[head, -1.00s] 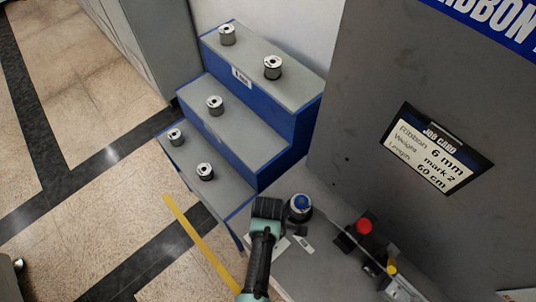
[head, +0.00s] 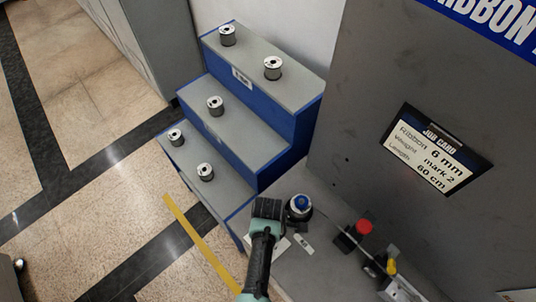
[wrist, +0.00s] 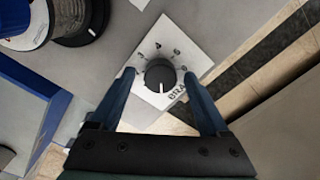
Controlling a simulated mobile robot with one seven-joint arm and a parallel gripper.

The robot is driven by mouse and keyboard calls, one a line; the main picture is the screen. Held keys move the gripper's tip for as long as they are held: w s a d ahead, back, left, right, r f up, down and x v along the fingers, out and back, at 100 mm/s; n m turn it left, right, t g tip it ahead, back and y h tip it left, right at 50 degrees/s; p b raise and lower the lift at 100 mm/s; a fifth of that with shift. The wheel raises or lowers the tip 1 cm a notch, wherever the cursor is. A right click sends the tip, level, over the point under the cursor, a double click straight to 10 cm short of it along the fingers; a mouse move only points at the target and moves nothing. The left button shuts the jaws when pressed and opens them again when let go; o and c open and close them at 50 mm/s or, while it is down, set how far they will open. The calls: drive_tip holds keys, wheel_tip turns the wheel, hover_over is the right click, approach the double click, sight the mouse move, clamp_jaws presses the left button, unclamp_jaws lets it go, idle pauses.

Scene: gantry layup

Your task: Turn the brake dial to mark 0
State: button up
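The brake dial (wrist: 160,76) is a round black knob on a white plate (wrist: 196,55) with numbers around it, in the middle of the wrist view. A short light line shows on the knob's lower edge; I cannot tell which mark it points to. My gripper (wrist: 159,73) is open, with one blue finger on each side of the knob and a visible gap on both sides. In the head view my gripper (head: 267,208) is over the grey bench beside the blue-topped spool, and hides the dial. Part of a white plate (head: 281,246) shows beside it.
The blue-topped spool (head: 299,207) stands close to the right of my gripper; a spool (wrist: 70,20) fills the wrist view's upper left. A red knob (head: 365,227) and yellow part (head: 393,251) are farther right. A stepped rack (head: 250,135) with several spools stands behind.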

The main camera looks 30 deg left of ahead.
drive_tip(key=shift+r, duration=0.1)
wheel_tip(320, 180, up, 13)
drive_tip(key=shift+b, duration=0.4)
idle(0.3)
idle(0.5)
